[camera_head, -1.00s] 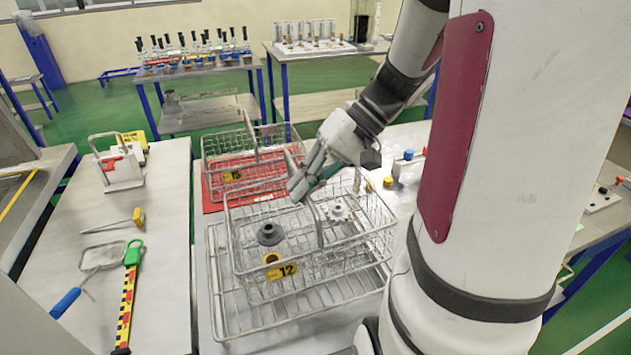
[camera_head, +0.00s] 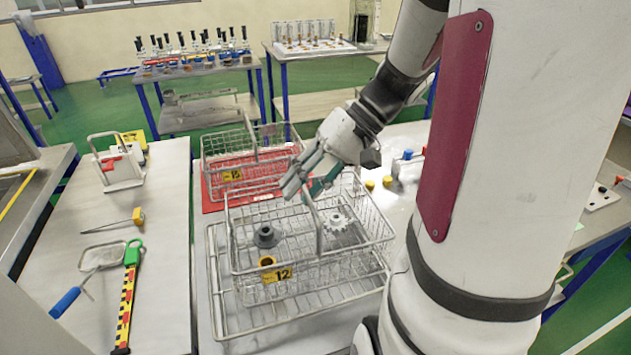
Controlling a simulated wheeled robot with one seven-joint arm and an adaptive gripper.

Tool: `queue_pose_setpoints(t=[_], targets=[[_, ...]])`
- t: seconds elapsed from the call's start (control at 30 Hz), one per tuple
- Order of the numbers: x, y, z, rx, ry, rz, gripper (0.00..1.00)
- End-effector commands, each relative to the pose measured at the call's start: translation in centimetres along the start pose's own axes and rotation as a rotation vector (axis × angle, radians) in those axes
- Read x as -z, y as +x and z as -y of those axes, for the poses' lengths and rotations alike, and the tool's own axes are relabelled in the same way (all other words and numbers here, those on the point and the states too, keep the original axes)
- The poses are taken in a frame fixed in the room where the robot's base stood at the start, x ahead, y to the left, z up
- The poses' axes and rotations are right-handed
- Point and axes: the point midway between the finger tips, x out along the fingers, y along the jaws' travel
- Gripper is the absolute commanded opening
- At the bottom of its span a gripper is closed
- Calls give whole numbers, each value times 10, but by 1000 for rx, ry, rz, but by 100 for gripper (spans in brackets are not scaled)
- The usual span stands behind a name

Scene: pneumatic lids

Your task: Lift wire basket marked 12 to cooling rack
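The wire basket marked 12 (camera_head: 344,262) stands upright on the wire cooling rack (camera_head: 226,326), with its yellow number tag facing me. It holds a dark flanged part, a pale gear and a yellow-and-dark ring. My gripper (camera_head: 306,192) is above the basket at the top of its handle (camera_head: 319,232). Its fingers are spread apart, with the handle's upper end between or just below them. Exact finger contact with the handle is hard to see.
A second wire basket, marked 15 (camera_head: 232,174), stands on a red mat (camera_head: 211,198) behind. Yellow and blue knobs (camera_head: 387,181) are at the right of the table. A side table (camera_head: 170,240) at left carries tools and a white stand (camera_head: 121,170).

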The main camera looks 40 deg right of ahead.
Motion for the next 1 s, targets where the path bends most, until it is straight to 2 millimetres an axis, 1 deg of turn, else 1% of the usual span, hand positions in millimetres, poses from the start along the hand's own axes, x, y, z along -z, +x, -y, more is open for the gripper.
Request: queue_pose_setpoints(t=[0.47, 0.6, 0.67, 0.77, 1.0], targets=[[-1, 1, -1, -1, 2, 2, 30], [0, -4, -1, -2, 1, 0, 30], [1, -9, -2, -1, 1, -2, 30], [1, -25, -3, -2, 2, -4, 30], [2, -77, -10, -2, 7, -9, 30]])
